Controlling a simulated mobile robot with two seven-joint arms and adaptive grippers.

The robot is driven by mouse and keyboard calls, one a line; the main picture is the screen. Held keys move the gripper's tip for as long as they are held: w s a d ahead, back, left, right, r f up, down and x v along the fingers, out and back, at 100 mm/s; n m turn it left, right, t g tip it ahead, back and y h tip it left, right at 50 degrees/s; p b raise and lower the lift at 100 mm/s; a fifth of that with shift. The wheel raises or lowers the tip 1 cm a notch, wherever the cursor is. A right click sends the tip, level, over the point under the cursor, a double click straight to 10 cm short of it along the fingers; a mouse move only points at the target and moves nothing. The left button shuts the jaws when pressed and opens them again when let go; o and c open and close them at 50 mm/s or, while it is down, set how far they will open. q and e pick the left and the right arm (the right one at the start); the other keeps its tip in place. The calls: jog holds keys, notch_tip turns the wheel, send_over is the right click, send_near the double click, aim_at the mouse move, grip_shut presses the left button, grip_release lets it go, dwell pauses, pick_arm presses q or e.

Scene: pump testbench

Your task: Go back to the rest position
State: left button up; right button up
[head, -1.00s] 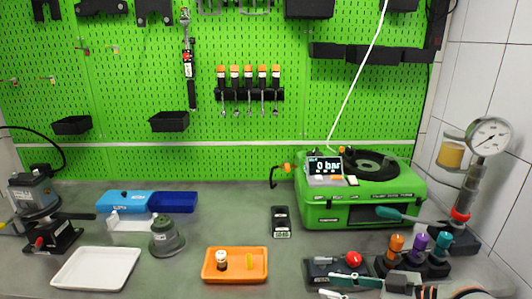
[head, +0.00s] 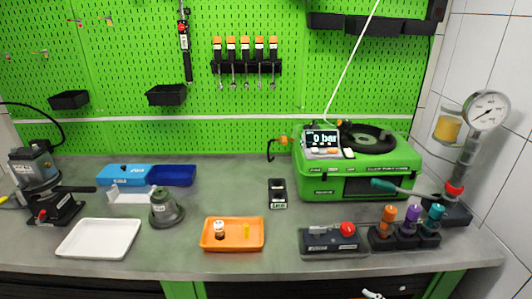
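Only a small pale piece (head: 372,294) shows at the bottom edge of the head view, right of centre, below the bench's front edge. It looks like a fingertip of my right gripper, but the rest is cut off, so its opening cannot be judged. Nothing held shows there. My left gripper is outside the view. No arm lies over the worktop.
The grey bench (head: 340,268) holds a white tray (head: 98,239), an orange tray (head: 232,245), a grey-green bell-shaped part (head: 166,208), a black block with a red knob (head: 333,240), coloured-handled tools (head: 411,218) and a green case (head: 360,182). The front strip is clear.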

jog(key=s+d+f+m+g+h, duration=0.35)
jog(key=s+d+h, duration=0.25)
jog(key=s+d, duration=0.55)
jog(key=w+a+f+m+t+y, duration=0.2)
jog(key=a+f+y, duration=0.4)
jog(key=a+f, duration=0.6)
notch_tip(320, 180, down, 4)
jog(key=shift+w+a+f+t+y, duration=0.15)
jog(key=shift+a+f+t+y, duration=0.15)
jog(key=shift+t, duration=0.55)
jog(key=shift+m, duration=0.25)
